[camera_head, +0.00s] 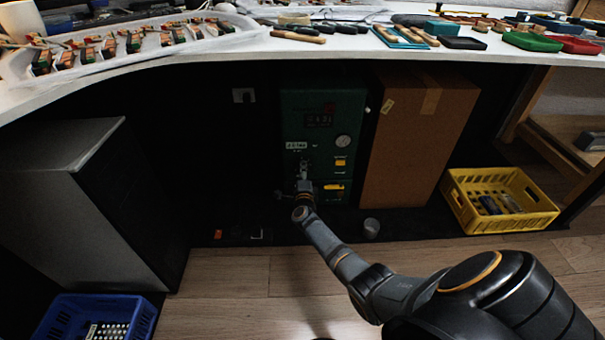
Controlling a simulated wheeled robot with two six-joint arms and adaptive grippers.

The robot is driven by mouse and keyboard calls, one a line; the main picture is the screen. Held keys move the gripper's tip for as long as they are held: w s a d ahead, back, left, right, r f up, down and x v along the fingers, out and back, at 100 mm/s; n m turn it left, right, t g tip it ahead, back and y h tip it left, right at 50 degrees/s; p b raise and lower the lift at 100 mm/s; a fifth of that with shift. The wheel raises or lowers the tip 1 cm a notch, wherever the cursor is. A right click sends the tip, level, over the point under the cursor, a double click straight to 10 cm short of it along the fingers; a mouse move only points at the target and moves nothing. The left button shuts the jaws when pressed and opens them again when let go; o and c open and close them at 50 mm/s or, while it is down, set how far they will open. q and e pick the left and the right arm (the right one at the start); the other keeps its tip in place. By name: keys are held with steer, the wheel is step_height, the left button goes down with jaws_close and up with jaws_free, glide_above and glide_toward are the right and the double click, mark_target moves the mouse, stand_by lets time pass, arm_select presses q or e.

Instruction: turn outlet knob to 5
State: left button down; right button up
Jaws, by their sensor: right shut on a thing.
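A dark green machine (327,108) stands under the workbench. Its front has a small dark display, a round white gauge (342,141), a small white label and two yellow labels. My right arm reaches in from the lower right. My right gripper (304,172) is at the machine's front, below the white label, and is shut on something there. The outlet knob itself is hidden by the gripper or too small to make out, so its setting cannot be read. My left gripper is not in view.
The white workbench (240,48) with tools and trays overhangs the machine. A tall cardboard box (415,145) stands close on its right. A yellow crate (535,215) is farther right, a grey cabinet (60,190) left, and a blue crate (60,318) lower left. A small grey cylinder (371,229) stands in front.

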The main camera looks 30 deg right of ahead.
steer(key=shift+f+m, duration=0.15)
steer(key=shift+m, duration=0.45)
steer(key=o, duration=1.2)
steer(key=shift+c, duration=0.2)
steer(key=v, duration=1.2)
